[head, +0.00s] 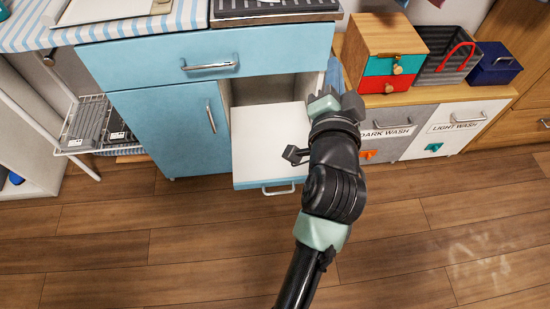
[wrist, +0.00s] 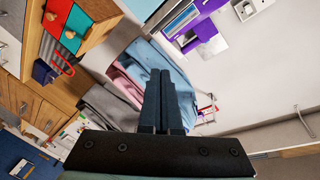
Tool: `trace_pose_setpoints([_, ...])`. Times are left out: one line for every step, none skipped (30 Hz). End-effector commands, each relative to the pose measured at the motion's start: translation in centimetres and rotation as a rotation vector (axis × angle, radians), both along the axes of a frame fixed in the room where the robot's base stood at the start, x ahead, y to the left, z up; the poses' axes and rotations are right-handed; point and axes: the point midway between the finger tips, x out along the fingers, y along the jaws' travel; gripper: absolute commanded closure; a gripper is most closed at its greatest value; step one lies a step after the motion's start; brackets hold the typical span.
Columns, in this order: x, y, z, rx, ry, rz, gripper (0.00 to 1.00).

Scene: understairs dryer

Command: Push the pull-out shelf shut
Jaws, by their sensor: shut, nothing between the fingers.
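The shelf is not clear in the wrist view.
A blue drawer with a bar handle (head: 209,66) is above the bay. Right of it stand wash bins (head: 460,125) under a wooden ledge with a small drawer box (head: 382,48) and baskets. A wire rack (head: 88,125) is at left. The wooden floor (head: 150,240) in front is clear.

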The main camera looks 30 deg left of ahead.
Motion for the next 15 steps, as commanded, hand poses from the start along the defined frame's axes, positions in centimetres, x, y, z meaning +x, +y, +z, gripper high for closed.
trace_pose_setpoints([-0.4,0.6,-6.3,0.038,0.07,0.015,1.0])
trace_pose_setpoints([-0.7,0.9,-8.7,0.063,0.107,0.021,1.0])
trace_pose_setpoints([-1.2,1.3,-11.9,0.095,0.157,0.03,1.0])
trace_pose_setpoints([-1.6,1.5,-14.3,0.118,0.194,0.035,1.0])
trace_pose_setpoints([-2.0,1.8,-16.7,0.142,0.232,0.039,1.0])
trace_pose_setpoints([-2.6,2.2,-19.9,0.175,0.283,0.044,1.0])
trace_pose_setpoints([-3.2,2.4,-22.2,0.199,0.321,0.046,1.0])
trace_pose_setpoints([-3.8,2.7,-24.6,0.223,0.359,0.049,1.0])
trace_pose_setpoints([-4.6,3.0,-27.6,0.256,0.409,0.05,1.0])
trace_pose_setpoints([-5.2,3.2,-29.8,0.278,0.445,0.05,1.0])
trace_pose_setpoints([-5.9,3.4,-31.9,0.301,0.48,0.048,1.0])
trace_pose_setpoints([-6.7,3.7,-34.4,0.328,0.524,0.047,1.0])
trace_pose_setpoints([-7.4,3.8,-36.1,0.348,0.554,0.044,1.0])
trace_pose_setpoints([-8.0,4.0,-37.7,0.366,0.582,0.042,1.0])
trace_pose_setpoints([-8.7,4.1,-39.5,0.388,0.615,0.038,1.0])
